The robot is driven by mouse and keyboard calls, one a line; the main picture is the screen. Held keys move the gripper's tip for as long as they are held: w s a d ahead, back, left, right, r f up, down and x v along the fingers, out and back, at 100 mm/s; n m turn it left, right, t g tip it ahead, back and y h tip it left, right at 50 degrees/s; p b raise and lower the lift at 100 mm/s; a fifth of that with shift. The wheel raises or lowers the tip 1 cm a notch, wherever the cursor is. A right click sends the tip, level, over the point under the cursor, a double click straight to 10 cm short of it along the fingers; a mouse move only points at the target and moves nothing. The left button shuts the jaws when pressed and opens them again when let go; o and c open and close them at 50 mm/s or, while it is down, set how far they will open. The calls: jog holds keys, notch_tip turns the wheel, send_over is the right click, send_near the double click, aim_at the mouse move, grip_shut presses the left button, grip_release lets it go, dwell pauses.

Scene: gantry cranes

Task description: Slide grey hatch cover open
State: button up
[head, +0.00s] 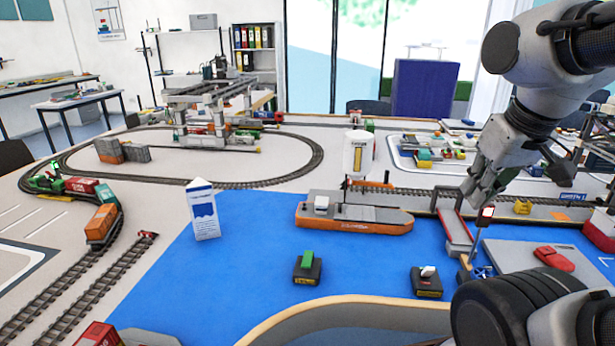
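A toy ship (355,224) with an orange hull lies on the blue water surface. A flat grey cover (375,213) lies on its deck to the right of a small white block (321,205). I take this to be the hatch cover; its edges are too small to make out clearly. My gripper (474,197) hangs at the right, pointing down, to the right of the ship and apart from it. Its fingers are small and partly overlapped, so I cannot tell whether they are open. I see nothing clearly held in it.
A white tower (357,156) stands just behind the ship. A red-edged ramp (455,229) and a small red signal (487,212) stand below my gripper. A white sign (204,210) stands left of the ship. Two dark blocks (307,268) (427,282) sit in front. Open blue surface lies between.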

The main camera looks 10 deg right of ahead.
jog(key=o, duration=0.3)
jog(key=shift+a+f, duration=0.15)
jog(key=shift+f, duration=0.1)
jog(key=shift+o, duration=1.1)
jog(key=shift+w+a+f+g, duration=0.15)
jog(key=shift+w+f+g, duration=0.35)
jog(key=shift+f, duration=0.15)
jog(key=shift+w+a+f+g, duration=0.15)
jog(key=shift+w+f+g, duration=0.3)
jog(key=shift+f, duration=0.15)
jog(key=m+g, duration=0.2)
jog(key=g, duration=0.1)
send_over(340, 207)
jog(key=s, duration=0.4)
jog(key=f, duration=2)
jog(key=shift+w+d, duration=0.2)
jog(key=shift+d, duration=0.05)
jog(key=w, duration=0.1)
jog(key=w+r, duration=0.2)
jog(key=shift+w+a+r+m+t, duration=0.1)
jog(key=shift+w+a+m+t, duration=0.05)
jog(key=shift+a+m+t, duration=0.15)
jog(key=shift+r+m, duration=0.1)
jog(key=shift+m, duration=0.3)
notch_tip(340, 207, down, 8)
jog(key=shift+r, duration=0.1)
grip_shut()
